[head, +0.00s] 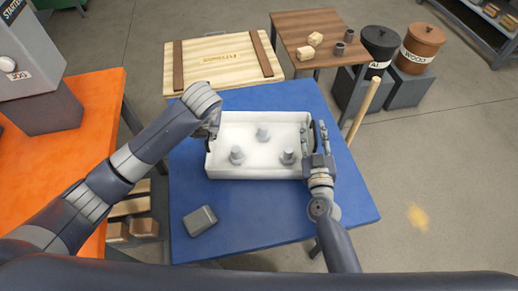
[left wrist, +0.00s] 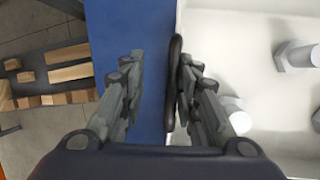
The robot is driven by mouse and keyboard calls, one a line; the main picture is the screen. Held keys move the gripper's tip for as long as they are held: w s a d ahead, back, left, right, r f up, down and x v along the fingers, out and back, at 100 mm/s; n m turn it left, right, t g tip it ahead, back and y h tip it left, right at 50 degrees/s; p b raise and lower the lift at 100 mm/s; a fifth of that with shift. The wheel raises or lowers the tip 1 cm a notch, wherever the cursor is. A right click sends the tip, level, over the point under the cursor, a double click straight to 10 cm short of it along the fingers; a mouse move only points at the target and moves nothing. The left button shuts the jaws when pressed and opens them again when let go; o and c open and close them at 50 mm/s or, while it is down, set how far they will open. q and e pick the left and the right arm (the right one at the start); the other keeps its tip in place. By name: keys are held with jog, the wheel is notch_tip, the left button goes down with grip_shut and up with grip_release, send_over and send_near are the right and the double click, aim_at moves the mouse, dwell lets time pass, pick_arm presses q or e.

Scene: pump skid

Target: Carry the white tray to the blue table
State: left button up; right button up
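The white tray (head: 262,174) rests on the blue table (head: 268,222) and holds three grey bolts (head: 237,156). My left gripper (head: 211,130) is at the tray's left side, its fingertips partly hidden by the arm in the head view. In the left wrist view its fingers (left wrist: 158,75) are apart. The black left handle (left wrist: 175,85) lies between them, close to the right-hand finger. My right gripper (head: 315,138) is at the tray's right side, its fingers apart on either side of the right wall and handle; contact there is unclear.
A grey block (head: 200,220) lies on the blue table's front left. A wooden crate (head: 222,62) and a brown table (head: 305,25) stand behind. An orange table (head: 75,145) is at left. A wooden pole (head: 363,108) rises by the right edge. Floor at right is open.

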pick_arm(q)
jog(key=shift+s, duration=0.1)
pick_arm(e)
jog(key=shift+a, duration=0.1)
jog(key=shift+a, duration=0.1)
jog(key=shift+s, duration=0.2)
pick_arm(q)
jog(key=v, duration=1.2)
pick_arm(e)
jog(key=s, duration=1.1)
jog(key=shift+s+d, duration=0.25)
jog(key=shift+s, duration=0.1)
pick_arm(q)
jog(key=shift+f, duration=0.1)
pick_arm(e)
jog(key=shift+f, duration=0.1)
